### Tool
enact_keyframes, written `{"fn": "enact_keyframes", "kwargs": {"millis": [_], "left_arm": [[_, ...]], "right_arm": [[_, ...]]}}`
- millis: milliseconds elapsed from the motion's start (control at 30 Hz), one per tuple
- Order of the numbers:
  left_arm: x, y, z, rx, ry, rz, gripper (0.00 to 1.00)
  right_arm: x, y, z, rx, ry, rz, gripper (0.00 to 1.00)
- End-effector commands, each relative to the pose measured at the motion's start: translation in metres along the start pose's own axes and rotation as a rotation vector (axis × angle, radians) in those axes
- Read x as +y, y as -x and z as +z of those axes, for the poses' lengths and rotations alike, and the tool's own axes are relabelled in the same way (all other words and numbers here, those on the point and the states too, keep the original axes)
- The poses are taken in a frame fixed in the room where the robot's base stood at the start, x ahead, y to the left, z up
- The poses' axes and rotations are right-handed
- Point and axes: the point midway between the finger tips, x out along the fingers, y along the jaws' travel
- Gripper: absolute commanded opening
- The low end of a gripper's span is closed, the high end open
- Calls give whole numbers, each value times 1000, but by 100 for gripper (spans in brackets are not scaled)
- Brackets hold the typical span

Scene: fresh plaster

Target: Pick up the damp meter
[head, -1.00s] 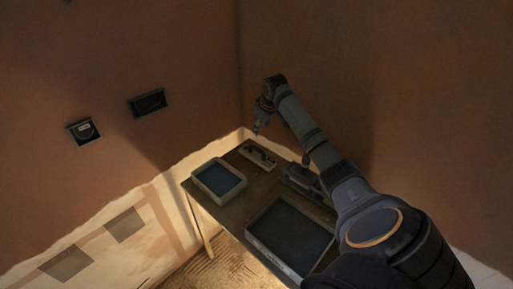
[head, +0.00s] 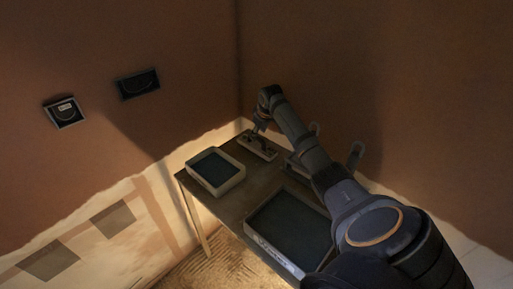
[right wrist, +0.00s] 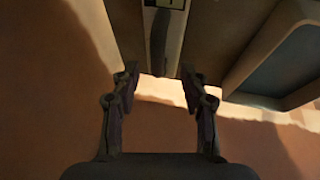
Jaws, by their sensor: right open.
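A long narrow pale item with a dark strip and a small dark patch near one end, which looks like the damp meter (right wrist: 165,25), lies at the top of the right wrist view. In the head view, a pale narrow item (head: 258,148) lies at the table's far corner, partly hidden by my right gripper (head: 261,135). My right gripper also shows in the right wrist view (right wrist: 159,70), with its two fingers apart and nothing between them. Its fingertips point at the near end of the item. I cannot tell whether they touch it. My left gripper is not in view.
The dark table (head: 232,204) stands in the wall corner. A pale-rimmed tray (head: 216,186) is at its left and a larger one (head: 262,246) at its front. A dark item (head: 294,163) is partly behind my arm. Two boxes (head: 65,112) (head: 138,84) are on the left wall.

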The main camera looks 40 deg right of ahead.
Motion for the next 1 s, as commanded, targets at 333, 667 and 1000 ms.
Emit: {"fn": "enact_keyframes", "kwargs": {"millis": [333, 667, 1000], "left_arm": [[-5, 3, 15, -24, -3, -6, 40], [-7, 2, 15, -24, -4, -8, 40], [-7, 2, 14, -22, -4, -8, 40]], "right_arm": [[0, -26, -2, -1, -2, -4, 45], [3, -63, -2, 0, 1, 0, 45], [3, -63, -2, 0, 1, 1, 22]]}}
